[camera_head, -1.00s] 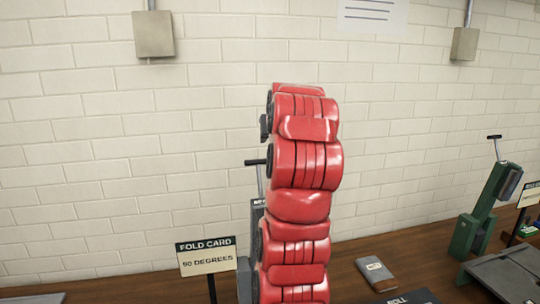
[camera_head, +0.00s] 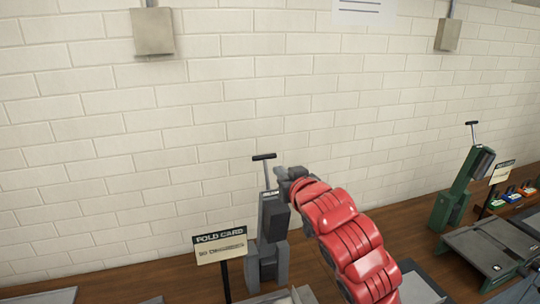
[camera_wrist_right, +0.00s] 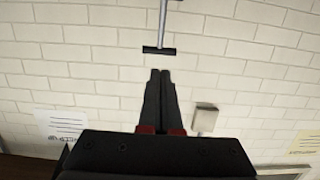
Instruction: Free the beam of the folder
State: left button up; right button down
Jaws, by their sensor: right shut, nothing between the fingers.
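The grey folder (camera_head: 268,262) stands against the wall, left of my right arm. Its upright part (camera_head: 273,216) carries a thin rod with a black T-handle (camera_head: 264,157) on top. My red right arm reaches up from the lower right, and its dark gripper (camera_head: 281,172) is beside the rod, just below and right of the T-handle. In the right wrist view the fingers (camera_wrist_right: 160,73) are together and empty, with the T-handle (camera_wrist_right: 158,50) just beyond their tips, apart in the picture. My arm hides part of the folder's right side. My left gripper is not in view.
A "FOLD CARD" sign (camera_head: 221,245) stands left of the grey folder. A green machine (camera_head: 463,190) with a similar handle and a grey plate (camera_head: 492,249) are at the right. Small coloured items (camera_head: 510,197) lie beyond. The wall above the bench is clear except for grey boxes and a paper.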

jog(key=p, duration=0.5)
send_near(265, 155)
jog(key=x, duration=0.4)
jog(key=shift+w+a+f, duration=0.1)
jog(key=shift+w+a, duration=0.15)
jog(key=shift+w, duration=0.05)
jog(key=shift+w+a+f, duration=0.25)
jog(key=shift+w+f, duration=0.1)
jog(key=shift+w, duration=0.4)
jog(key=shift+w+r+b, duration=0.1)
jog(key=shift+w+b, duration=0.25)
jog(key=shift+w, duration=0.2)
jog(key=shift+w+a+g+h+b, duration=0.15)
jog(key=shift+w+g+h+b, duration=0.15)
jog(key=shift+w+b, duration=0.4)
jog(key=shift+w+a, duration=0.2)
jog(key=shift+w, duration=0.1)
jog(key=shift+r+g, duration=0.2)
jog(key=shift+g, duration=0.1)
jog(key=shift+a, duration=0.1)
